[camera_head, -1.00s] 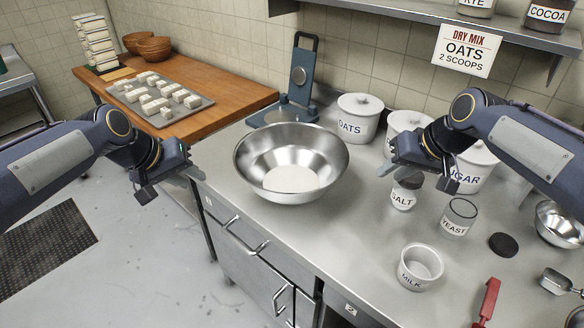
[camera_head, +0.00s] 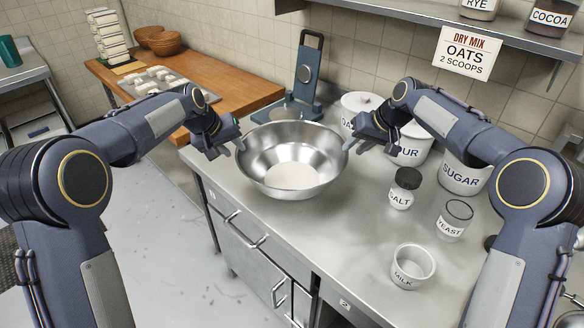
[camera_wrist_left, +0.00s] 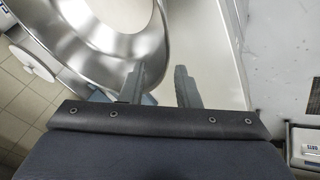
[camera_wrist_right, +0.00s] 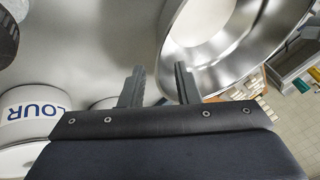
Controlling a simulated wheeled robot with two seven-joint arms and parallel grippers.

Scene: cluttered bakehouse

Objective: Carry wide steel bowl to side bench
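The wide steel bowl (camera_head: 290,142) stands upright on the steel counter (camera_head: 330,232), with a pale round patch at its bottom. My left gripper (camera_head: 227,149) is open at the bowl's left rim. In the left wrist view its two fingers (camera_wrist_left: 160,85) are apart, with the bowl's rim (camera_wrist_left: 158,50) near them. My right gripper (camera_head: 370,146) is open at the bowl's right rim. In the right wrist view its fingers (camera_wrist_right: 159,85) are apart, and the bowl's rim (camera_wrist_right: 165,45) shows by them. I cannot tell whether either gripper touches the rim. A wooden-topped bench (camera_head: 240,92) stands behind, to the left.
A blue-grey scale (camera_head: 288,108) stands just behind the bowl. Flour (camera_head: 412,150), sugar (camera_head: 460,178), salt (camera_head: 400,195), yeast (camera_head: 452,222) and milk (camera_head: 410,268) containers crowd the right. A tray (camera_head: 182,84) of pale blocks lies on the wooden bench, whose front right part is bare.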

